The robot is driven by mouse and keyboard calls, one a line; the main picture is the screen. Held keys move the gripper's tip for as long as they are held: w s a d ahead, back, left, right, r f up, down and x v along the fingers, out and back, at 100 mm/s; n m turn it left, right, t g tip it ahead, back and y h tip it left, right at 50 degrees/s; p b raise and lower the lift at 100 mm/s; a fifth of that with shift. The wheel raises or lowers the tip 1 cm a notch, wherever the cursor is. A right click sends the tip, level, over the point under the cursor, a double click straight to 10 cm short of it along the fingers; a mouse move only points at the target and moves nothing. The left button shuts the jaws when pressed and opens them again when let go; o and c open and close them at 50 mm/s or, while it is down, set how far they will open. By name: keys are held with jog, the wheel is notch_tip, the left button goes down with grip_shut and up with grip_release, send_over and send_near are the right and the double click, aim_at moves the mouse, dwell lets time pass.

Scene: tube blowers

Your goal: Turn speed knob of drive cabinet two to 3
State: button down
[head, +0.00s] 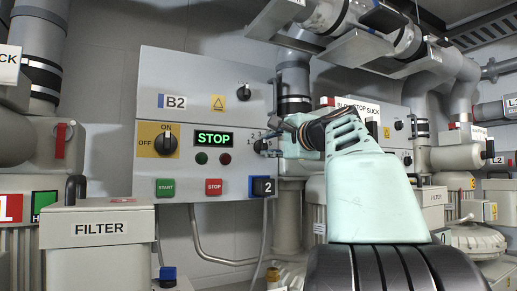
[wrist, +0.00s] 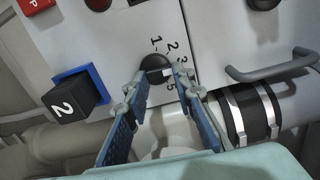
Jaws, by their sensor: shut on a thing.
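Drive cabinet two (head: 205,90) is a grey panel marked B2, with a black block numbered 2 (head: 263,187) at its lower right. Its display (head: 213,139) reads STOP in green. The round black speed knob (wrist: 152,66) sits near the panel's right edge, with numbers printed around it; 1, 2, 3 and 5 show in the wrist view. My gripper (wrist: 160,80) is shut on this knob, one fingertip on each side. A light mark shows on the knob between the fingertips, but I cannot tell which number it points to. In the head view my gripper (head: 270,142) partly covers the knob.
The ON/OFF switch (head: 167,143), START button (head: 166,187) and STOP button (head: 214,187) are left of the knob. A filter box (head: 97,250) stands at lower left. A bar handle (wrist: 272,70) and a banded pipe (wrist: 250,112) lie right of my fingers in the wrist view.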

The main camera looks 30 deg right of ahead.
jog(key=shift+n, duration=0.3)
jog(key=c, duration=1.6)
grip_release()
jog(key=shift+s, duration=0.1)
jog(key=s, duration=0.7)
jog(key=shift+s+a, duration=0.15)
jog(key=shift+a, duration=0.05)
